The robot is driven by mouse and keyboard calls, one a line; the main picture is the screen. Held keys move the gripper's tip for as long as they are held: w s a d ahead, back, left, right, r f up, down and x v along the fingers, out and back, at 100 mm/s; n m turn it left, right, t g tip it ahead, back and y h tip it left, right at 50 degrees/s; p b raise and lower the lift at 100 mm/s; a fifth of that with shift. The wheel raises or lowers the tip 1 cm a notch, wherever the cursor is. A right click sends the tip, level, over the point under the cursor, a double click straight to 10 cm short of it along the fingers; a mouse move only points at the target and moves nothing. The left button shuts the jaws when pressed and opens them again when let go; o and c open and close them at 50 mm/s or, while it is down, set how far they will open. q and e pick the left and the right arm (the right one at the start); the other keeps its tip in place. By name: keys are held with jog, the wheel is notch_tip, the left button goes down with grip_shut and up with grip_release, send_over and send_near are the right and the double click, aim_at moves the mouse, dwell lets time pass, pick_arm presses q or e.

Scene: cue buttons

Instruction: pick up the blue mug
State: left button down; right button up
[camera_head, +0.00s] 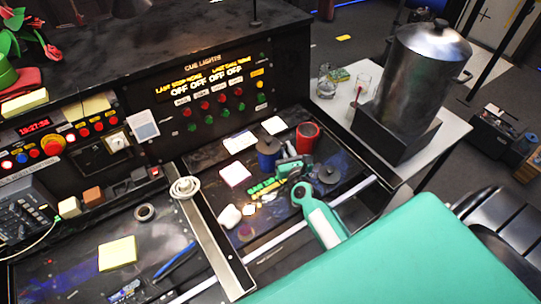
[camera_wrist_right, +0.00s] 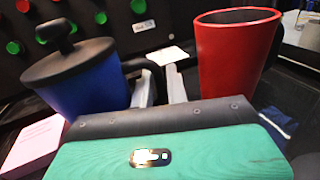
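The blue mug (camera_head: 266,160) stands on the black desk below the cue-light panel, with a dark knobbed lid on top. In the right wrist view the blue mug (camera_wrist_right: 88,92) is upright at the left, and its black handle points right toward my fingers. My right gripper (camera_head: 284,161) is low beside the mug, between it and the red cup. In the wrist view the right gripper's two grey fingers (camera_wrist_right: 160,82) are apart, with the handle's end close to the left finger. Whether the handle lies between them is unclear. My left gripper is not in view.
A red cup (camera_head: 307,137) stands close right of the mug; it also shows in the wrist view (camera_wrist_right: 236,55). Pale note pads (camera_head: 234,174) lie left. The button panel (camera_head: 215,95) rises behind. A large metal urn (camera_head: 425,75) stands on the side table.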

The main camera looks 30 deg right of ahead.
grip_shut()
jog(key=shift+r, duration=0.1)
notch_tip(320, 180, up, 10)
jog(key=p, duration=0.8)
jog(key=shift+p, duration=0.35)
jog(key=shift+f, duration=0.25)
